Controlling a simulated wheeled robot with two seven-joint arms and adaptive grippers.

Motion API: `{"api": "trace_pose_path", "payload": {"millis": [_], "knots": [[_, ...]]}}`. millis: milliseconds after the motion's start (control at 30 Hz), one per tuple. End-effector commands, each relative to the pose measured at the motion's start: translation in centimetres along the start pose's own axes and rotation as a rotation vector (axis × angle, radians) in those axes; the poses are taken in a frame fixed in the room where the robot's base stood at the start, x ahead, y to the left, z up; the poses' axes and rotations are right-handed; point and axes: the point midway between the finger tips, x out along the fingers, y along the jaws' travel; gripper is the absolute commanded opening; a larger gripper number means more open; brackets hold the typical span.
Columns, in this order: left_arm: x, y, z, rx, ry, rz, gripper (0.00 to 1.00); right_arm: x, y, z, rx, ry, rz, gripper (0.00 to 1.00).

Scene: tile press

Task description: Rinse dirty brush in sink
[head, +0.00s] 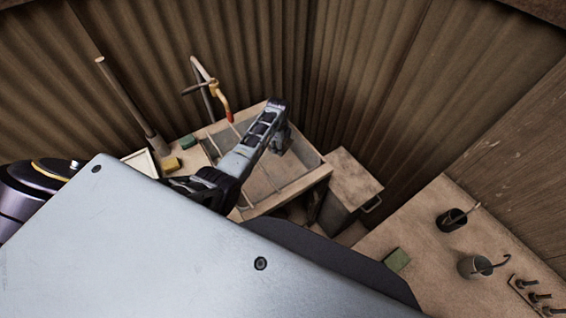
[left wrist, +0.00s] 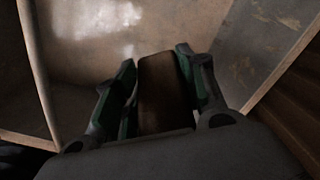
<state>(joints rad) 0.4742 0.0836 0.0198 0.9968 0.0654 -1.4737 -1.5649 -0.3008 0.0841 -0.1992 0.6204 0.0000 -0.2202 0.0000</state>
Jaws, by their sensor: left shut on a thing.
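The sink (head: 318,178) is a pale-rimmed basin in the corner, in the upper middle of the head view. My left arm reaches over it, and my left gripper (head: 281,146) points down inside its outline. In the left wrist view, the two dark green fingers of my left gripper (left wrist: 157,68) are shut on a brown block-like piece (left wrist: 162,95), which seems to be the brush. Its bristles cannot be made out. Below it the grey basin floor (left wrist: 75,70) shows with bright, shiny patches. The brush is hidden in the head view. My right gripper is out of view.
A tap with an orange-red part (head: 224,104) stands behind the sink. A yellow block (head: 172,164) and a green block (head: 188,142) lie left of it. A cabinet (head: 350,178) stands right of the sink. A bench at right holds a dark cup (head: 451,221) and a metal cup (head: 474,268).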

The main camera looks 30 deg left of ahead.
Motion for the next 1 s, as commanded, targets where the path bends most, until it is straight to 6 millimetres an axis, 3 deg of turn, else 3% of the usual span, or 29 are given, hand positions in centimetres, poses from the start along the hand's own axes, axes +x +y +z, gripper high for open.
{"api": "trace_pose_path", "payload": {"millis": [1000], "knots": [[-4.9,0.0,0.0,0.000,0.000,0.000,0.15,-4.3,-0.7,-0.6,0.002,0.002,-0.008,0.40]]}}
